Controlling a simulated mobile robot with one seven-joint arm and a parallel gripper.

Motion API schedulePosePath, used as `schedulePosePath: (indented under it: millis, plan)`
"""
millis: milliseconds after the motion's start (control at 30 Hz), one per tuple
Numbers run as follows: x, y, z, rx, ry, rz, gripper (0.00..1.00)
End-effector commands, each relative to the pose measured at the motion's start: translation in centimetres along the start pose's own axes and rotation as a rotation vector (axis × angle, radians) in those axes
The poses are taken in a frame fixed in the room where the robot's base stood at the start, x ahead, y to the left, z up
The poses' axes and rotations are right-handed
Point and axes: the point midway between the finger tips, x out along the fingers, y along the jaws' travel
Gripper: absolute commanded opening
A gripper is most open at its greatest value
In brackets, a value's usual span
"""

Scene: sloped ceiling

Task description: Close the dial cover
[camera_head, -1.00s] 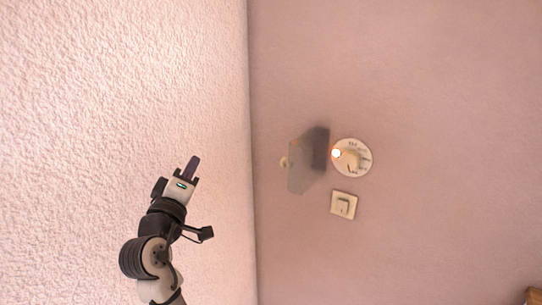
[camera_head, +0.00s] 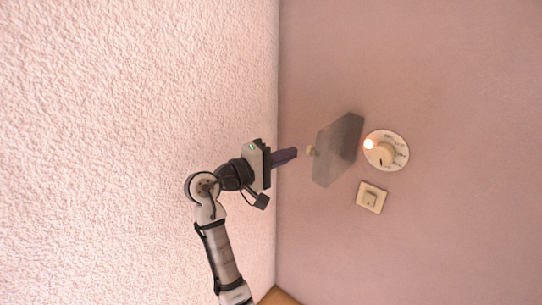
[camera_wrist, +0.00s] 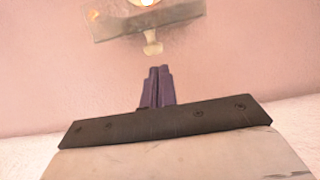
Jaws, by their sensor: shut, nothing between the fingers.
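The dial cover (camera_head: 336,150) is a grey translucent plate standing out from the pink wall, swung open to the left of the dial. A small pale knob (camera_head: 310,151) sticks out from its left face. The white round dial (camera_head: 386,151) with a glowing orange light is uncovered. My gripper (camera_head: 297,153) is shut and empty, its purple fingers pointing right at the knob with a small gap in the head view. In the wrist view the fingers (camera_wrist: 160,70) point up at the knob (camera_wrist: 152,44), and the cover (camera_wrist: 150,20) lies behind it, with the dial partly showing above.
A square light switch (camera_head: 371,197) sits on the wall below the dial. A rough white wall (camera_head: 130,90) fills the left side, close to my arm. A wooden edge (camera_head: 277,296) shows at the bottom. The wall right of the dial is bare.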

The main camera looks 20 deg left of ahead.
Motion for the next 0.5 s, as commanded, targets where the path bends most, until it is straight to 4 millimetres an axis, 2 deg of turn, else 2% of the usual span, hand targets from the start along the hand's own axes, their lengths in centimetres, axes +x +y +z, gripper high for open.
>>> schedulePosePath:
  millis: [100,200,500]
  plan:
    - [1.5,0.1,0.0,0.0,-0.001,0.0,0.0]
    - [2.1,0.1,0.0,0.001,0.0,0.0,0.0]
    - [2.4,0.0,0.0,0.002,0.001,0.0,0.0]
